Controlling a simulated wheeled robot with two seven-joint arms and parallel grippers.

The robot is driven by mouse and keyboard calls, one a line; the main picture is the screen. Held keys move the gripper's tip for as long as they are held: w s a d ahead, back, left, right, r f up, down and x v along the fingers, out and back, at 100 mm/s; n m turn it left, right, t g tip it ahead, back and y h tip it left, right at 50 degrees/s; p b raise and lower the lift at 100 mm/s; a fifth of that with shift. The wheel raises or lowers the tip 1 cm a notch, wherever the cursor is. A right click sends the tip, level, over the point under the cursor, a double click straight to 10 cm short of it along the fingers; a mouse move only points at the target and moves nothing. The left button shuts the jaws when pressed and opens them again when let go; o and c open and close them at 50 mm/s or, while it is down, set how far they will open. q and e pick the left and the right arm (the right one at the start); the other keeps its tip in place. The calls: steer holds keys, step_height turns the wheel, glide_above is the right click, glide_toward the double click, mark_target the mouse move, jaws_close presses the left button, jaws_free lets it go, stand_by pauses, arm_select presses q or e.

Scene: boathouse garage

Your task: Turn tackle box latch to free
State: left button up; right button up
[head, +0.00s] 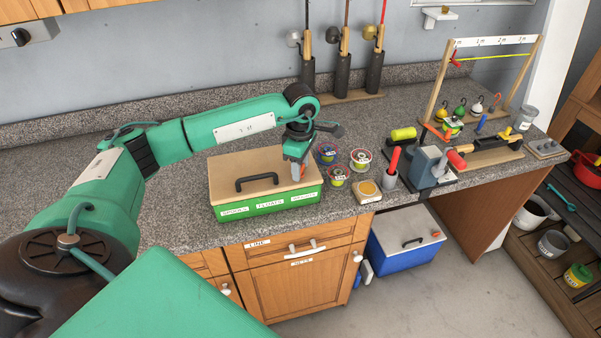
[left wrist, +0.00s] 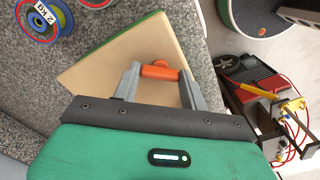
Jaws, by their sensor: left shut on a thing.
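The tackle box (head: 228,208) is green with a tan lid and a dark handle (head: 257,181), and stands closed on the counter near its front edge. Its orange latch (left wrist: 160,71) sits on the tan lid, and a sliver of it shows in the head view (head: 295,174). My left gripper (head: 296,164) reaches down over the right part of the lid. In the left wrist view its two grey fingers (left wrist: 159,74) are shut on the orange latch, one at each end. I cannot tell how far the latch is turned. My right gripper is not in view.
Several line spools (head: 361,158) lie right of the box, with a round-topped wooden block (head: 368,191) near the front edge. A grey vise-like device (head: 428,168) stands farther right. Rod holders (head: 340,75) stand at the back. The counter (head: 180,215) left of the box is clear.

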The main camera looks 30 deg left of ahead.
arm_select(q)
steer(key=n+b, duration=0.2)
steer(key=n, duration=0.1)
steer(key=shift+f+n, duration=0.1)
steer(key=shift+n, duration=0.2)
steer(key=shift+n+b, duration=1.2)
steer(key=shift+n, duration=0.7)
steer(key=o, duration=1)
steer(key=shift+r+b, duration=1.2)
steer(key=shift+r, duration=5.85)
